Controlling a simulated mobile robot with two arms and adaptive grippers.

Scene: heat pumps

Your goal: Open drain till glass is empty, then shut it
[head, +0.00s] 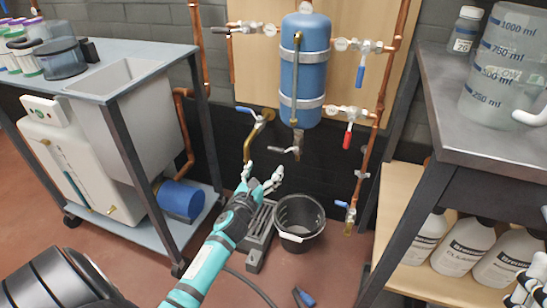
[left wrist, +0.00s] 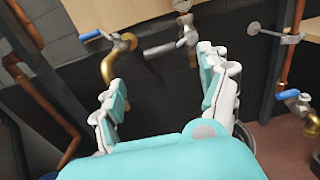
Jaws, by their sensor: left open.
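The blue tank (head: 303,70) hangs on a wooden board, with a narrow upright tube (head: 296,75) along its front. I cannot make out any liquid level in the tube. Below the tank is a small outlet valve (head: 297,140) with a silver lever pointing left; the lever (left wrist: 160,49) also shows in the left wrist view, ahead of the fingers. My left gripper (head: 261,175) is open and empty, below and left of that valve, not touching it. The black bucket (head: 301,240) stands on the floor below. My right gripper (head: 524,284) is partly cut off at the lower right.
A brass wall tap with a blue lever (head: 259,119) is close to the left gripper. Copper pipes carry red and blue valves right of the tank. A sink trolley (head: 125,75) stands left. A metal bench (head: 450,110) with a large jug (head: 508,65) stands right.

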